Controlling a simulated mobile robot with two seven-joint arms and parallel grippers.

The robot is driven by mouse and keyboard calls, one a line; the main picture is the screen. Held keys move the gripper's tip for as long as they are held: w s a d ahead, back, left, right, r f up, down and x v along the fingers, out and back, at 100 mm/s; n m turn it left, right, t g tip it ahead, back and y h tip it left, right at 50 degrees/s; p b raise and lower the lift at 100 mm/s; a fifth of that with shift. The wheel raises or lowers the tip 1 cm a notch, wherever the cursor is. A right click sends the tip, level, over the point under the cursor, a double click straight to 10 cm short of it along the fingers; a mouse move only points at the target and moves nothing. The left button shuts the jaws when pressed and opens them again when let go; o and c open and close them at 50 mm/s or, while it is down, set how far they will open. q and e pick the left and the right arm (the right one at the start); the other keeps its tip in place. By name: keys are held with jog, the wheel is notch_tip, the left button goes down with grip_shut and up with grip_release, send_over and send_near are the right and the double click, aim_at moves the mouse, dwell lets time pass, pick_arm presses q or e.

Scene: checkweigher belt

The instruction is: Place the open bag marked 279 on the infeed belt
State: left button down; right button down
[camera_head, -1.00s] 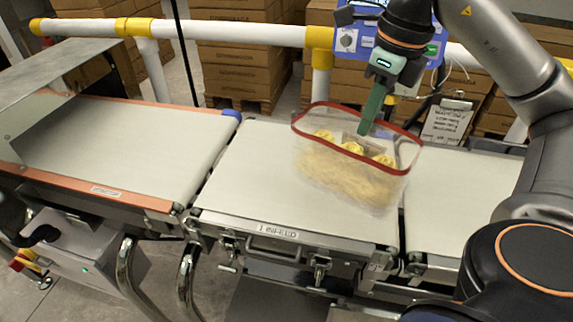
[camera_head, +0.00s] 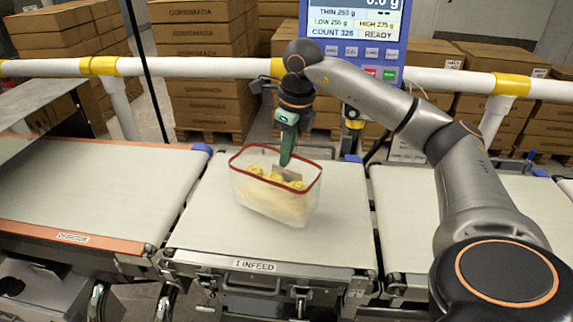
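The open bag (camera_head: 277,199) is clear with a red rim and holds yellow contents. It is over the middle of the infeed belt (camera_head: 345,240), whose front edge is labelled "1 INFEED". I cannot tell whether its base touches the belt. No number 279 can be read on it. My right gripper (camera_head: 286,160) comes down from above with its green fingers at the bag's opening. The fingers look close together at the bag, but what lies between the tips is hidden. My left gripper is not in view.
A belt with an orange edge (camera_head: 100,190) lies to the left and another belt (camera_head: 405,215) to the right. A white rail with yellow joints (camera_head: 210,68) runs behind. The blue display (camera_head: 355,30) reads "READY". Stacked cartons (camera_head: 205,70) stand beyond.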

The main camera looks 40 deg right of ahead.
aim_at(285, 173)
notch_tip(285, 173, down, 3)
jog(key=shift+r, duration=0.1)
jog(key=shift+f, duration=0.3)
jog(key=c, duration=1.1)
grip_release()
jog(key=r, duration=0.3)
jog(key=s+r+p, duration=0.1)
jog(key=r, duration=0.7)
jog(key=shift+s+d+r, duration=0.2)
jog(key=shift+s+r, duration=0.15)
jog(key=shift+r, duration=0.3)
jog(key=shift+f, duration=0.1)
